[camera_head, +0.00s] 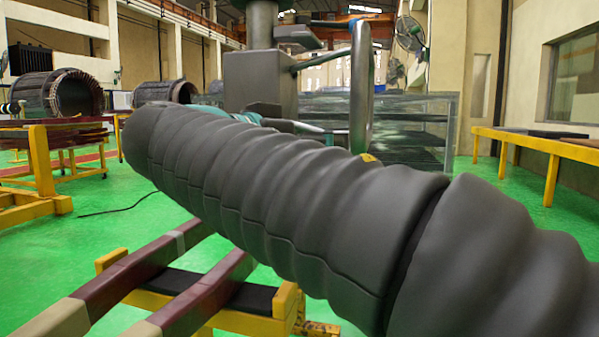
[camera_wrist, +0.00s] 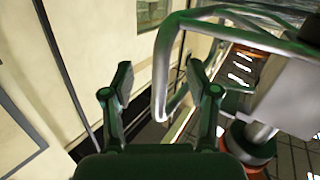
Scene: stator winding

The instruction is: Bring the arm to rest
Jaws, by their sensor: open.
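My arm, in a dark ribbed sleeve, crosses the head view from the lower right to the left and hides much of the middle. My gripper (camera_wrist: 160,100) shows in the wrist view with its two dark green fingers spread apart. Nothing is between the fingers. Behind them are a pale wall (camera_wrist: 85,50) and a bent metal tube (camera_wrist: 168,60). In the head view my gripper cannot be made out.
Maroon and tan bars (camera_head: 150,262) lie on a yellow stand (camera_head: 240,318) below my arm. A yellow-framed table (camera_head: 540,150) stands at the right, and a stator (camera_head: 72,92) sits at the left. A grey metal machine (camera_head: 262,80) rises behind my arm. Green floor is open at the left.

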